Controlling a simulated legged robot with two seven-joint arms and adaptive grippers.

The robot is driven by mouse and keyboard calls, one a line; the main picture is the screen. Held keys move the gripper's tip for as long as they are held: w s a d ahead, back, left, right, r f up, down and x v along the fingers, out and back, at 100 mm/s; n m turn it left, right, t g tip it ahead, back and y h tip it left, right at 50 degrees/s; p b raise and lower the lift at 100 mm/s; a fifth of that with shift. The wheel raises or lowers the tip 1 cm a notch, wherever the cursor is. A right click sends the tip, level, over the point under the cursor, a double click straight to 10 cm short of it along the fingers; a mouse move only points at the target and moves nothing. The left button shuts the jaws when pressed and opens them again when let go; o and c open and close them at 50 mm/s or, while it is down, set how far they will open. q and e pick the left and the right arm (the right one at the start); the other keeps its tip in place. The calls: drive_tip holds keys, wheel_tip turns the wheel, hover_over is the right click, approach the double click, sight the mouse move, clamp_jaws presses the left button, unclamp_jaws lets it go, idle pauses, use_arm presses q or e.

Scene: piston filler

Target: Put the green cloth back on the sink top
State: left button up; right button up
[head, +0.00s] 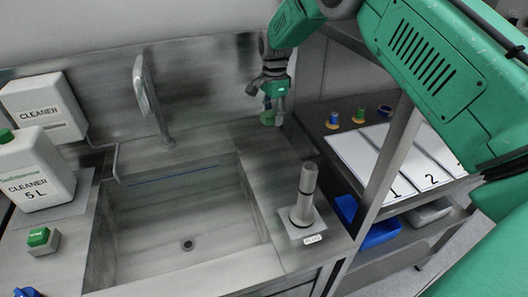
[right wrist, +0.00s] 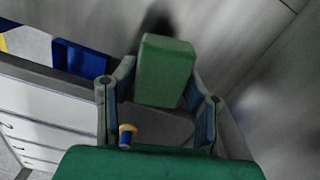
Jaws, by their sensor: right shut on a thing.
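The green cloth (right wrist: 165,68) shows as a folded, block-like green piece between the two fingers in the right wrist view. In the head view a small part of it (head: 268,117) shows at the fingertips. My right gripper (head: 273,104) is shut on it, above the back right of the sink top (head: 262,158). The fingers also show in the right wrist view (right wrist: 158,108). The gap between cloth and steel is hard to judge. My left gripper is not in view.
A faucet (head: 150,95) rises behind the sink basin (head: 185,215). A steel cylinder (head: 303,195) stands on the sink top's right side. Cleaner jugs (head: 38,180) and a green-topped block (head: 43,237) are at left. Small fittings (head: 333,119) and numbered white panels (head: 385,160) are at right.

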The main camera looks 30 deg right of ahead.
drive_tip(key=w+a+r+m+b, duration=0.1)
drive_tip(key=w+a+m+b, duration=0.15)
drive_tip(key=m+b, duration=0.4)
hover_over(263, 136)
drive_tip(key=f, duration=0.4)
drive_tip(key=shift+w+d+f, duration=0.1)
drive_tip(key=shift+d+f, duration=0.15)
drive_tip(key=shift+f, duration=0.15)
drive_tip(key=shift+a+f, duration=0.2)
drive_tip(key=shift+f, duration=0.1)
drive_tip(key=f, duration=0.3)
drive_tip(key=shift+a, duration=0.3)
drive_tip(key=shift+f, duration=0.1)
drive_tip(key=shift+d, duration=0.3)
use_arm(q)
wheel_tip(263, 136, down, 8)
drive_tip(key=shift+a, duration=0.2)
use_arm(e)
drive_tip(key=o, duration=1.2)
drive_tip(key=shift+d+f, duration=0.1)
